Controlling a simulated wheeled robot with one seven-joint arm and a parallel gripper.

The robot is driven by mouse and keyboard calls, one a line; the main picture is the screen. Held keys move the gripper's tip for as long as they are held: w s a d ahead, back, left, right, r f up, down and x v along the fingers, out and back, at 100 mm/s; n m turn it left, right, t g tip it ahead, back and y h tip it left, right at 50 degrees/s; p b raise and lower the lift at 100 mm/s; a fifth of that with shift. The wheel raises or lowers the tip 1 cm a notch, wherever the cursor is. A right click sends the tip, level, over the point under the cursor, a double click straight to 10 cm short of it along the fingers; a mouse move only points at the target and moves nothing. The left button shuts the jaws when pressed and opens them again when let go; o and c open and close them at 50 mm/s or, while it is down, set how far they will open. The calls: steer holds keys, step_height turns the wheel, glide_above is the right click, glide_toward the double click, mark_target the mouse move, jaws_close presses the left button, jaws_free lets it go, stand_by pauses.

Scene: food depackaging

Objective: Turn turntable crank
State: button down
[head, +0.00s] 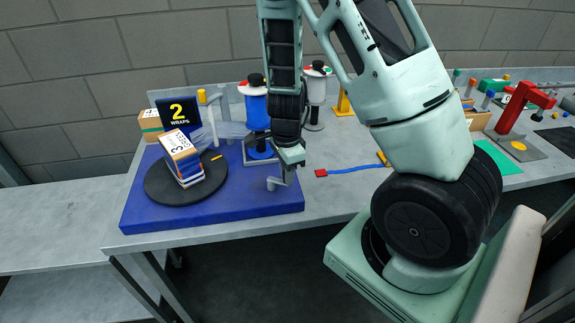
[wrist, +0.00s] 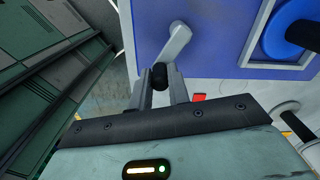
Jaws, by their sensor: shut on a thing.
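The turntable (head: 153,191) is a dark round disc on a blue base (head: 225,208) at the table's left. A box stack (head: 182,160) with a labelled top stands on it. The grey crank (head: 273,183) is at the base's right side; its arm also shows in the wrist view (wrist: 178,42). My gripper (head: 285,174) is above the crank's end. In the wrist view, my gripper's fingers (wrist: 160,82) are shut on the crank's black knob (wrist: 160,74). The head view partly hides this contact.
A blue sign (head: 178,112) reading "2 WRAPS" stands behind the turntable. A blue spool (head: 256,110) stands behind the crank. A blue strap (head: 355,169) with a red end lies on the table to the right. The table's front edge is close to the crank.

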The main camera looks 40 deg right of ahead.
steer(key=m, duration=0.1)
steer(key=a+m+p, duration=0.1)
steer(key=shift+s+a+r+m, duration=0.15)
steer(key=shift+s+m, duration=0.1)
steer(key=shift+m, duration=0.15)
steer(key=a+m+p, duration=0.1)
steer(key=m, duration=0.1)
steer(key=m+p, duration=0.1)
steer(key=m, duration=0.1)
steer(key=shift+a+m, duration=0.3)
steer(key=shift+a, duration=0.1)
steer(key=m+p, duration=0.1)
steer(key=a+m+p, duration=0.1)
steer(key=m, duration=0.1)
steer(key=shift+w+a, duration=0.1)
steer(key=shift+w, duration=0.2)
steer(key=shift+w+a+m+p, duration=0.2)
steer(key=shift+m+p, duration=0.3)
steer(key=shift+m, duration=0.2)
steer(key=shift+w+a+m+p, duration=0.2)
steer(key=shift+m+p, duration=0.3)
steer(key=shift+m, duration=0.2)
steer(key=c, duration=1.3)
jaws_free()
